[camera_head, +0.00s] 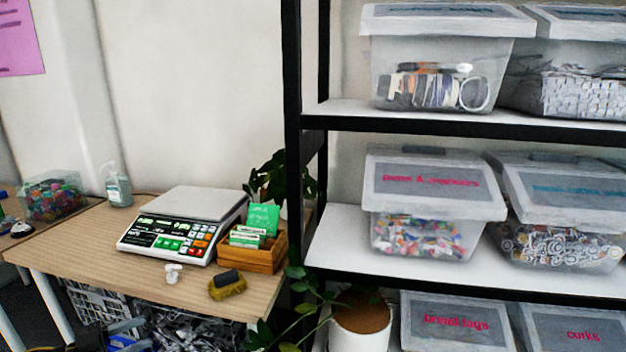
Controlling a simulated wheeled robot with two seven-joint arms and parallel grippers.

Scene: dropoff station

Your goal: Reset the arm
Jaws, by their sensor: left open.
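My right gripper is not in view.
A wooden table (100,240) holds a scale (175,228), a wooden box of small packets (265,258), a brush (227,285), a small white item (172,273) and a pump bottle (118,186). A black-framed shelf (340,240) with lidded bins stands right. A potted plant (360,325) stands between.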

